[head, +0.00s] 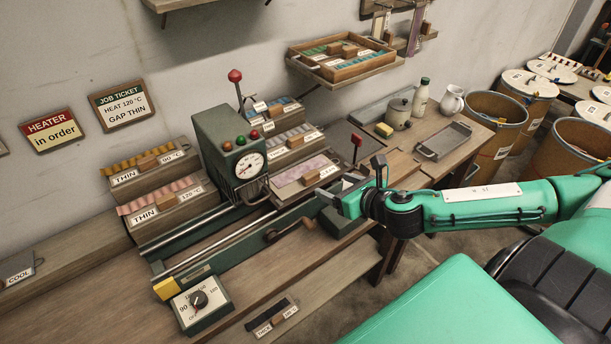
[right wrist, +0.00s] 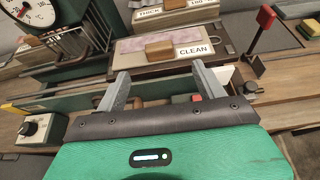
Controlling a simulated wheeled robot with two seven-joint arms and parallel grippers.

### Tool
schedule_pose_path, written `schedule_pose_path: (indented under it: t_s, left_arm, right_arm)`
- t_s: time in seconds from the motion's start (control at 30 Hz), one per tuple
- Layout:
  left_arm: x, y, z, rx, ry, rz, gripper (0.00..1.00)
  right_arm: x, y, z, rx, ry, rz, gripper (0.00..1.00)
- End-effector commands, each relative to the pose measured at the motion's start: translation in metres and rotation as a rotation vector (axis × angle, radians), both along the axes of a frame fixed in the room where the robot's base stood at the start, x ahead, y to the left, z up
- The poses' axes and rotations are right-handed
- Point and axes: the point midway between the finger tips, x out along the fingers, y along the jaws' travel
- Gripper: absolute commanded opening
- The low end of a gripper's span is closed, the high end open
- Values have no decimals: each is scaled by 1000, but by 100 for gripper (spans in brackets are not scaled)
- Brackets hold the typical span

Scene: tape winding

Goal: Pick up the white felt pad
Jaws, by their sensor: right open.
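My right gripper (head: 347,196) is open over the front of the bench, beside the green machine. It also shows in the right wrist view (right wrist: 163,84), its two grey fingers spread apart. Beyond the fingers is a sloped box labelled CLEAN (right wrist: 198,50), with a pale pinkish top and a wooden block (right wrist: 159,50). The box also shows in the head view (head: 290,174), behind and left of the gripper. I cannot make out a plainly white felt pad in either view; whether the pale top is felt is unclear. My left gripper is not in view.
The green machine (head: 222,140) with a dial and red-knobbed lever stands left of the gripper. A red-knobbed upright lever (head: 356,146) stands close behind it. Labelled sample boxes (head: 160,197) line the wall side. A metal tray (head: 443,140) and bottle (head: 420,97) are at the right.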

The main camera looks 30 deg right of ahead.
Motion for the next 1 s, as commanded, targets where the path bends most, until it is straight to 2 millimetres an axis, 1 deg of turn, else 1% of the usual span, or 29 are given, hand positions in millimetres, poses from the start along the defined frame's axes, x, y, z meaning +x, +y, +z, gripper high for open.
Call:
schedule_pose_path:
  t_s: [0.4, 0.5, 0.63, 0.77, 1.0]
  left_arm:
    - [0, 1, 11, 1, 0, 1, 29]
    - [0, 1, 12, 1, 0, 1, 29]
    - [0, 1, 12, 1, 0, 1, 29]
    - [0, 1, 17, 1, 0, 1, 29]
    - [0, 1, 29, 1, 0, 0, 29]
  right_arm:
    - [44, 4, -16, 5, -2, -3, 71]
    - [50, 5, -20, 5, 0, -2, 71]
    - [55, 5, -22, 3, 0, -1, 71]
    - [62, 6, -23, 4, -1, -3, 71]
    - [89, 9, -32, 5, -1, -3, 71]
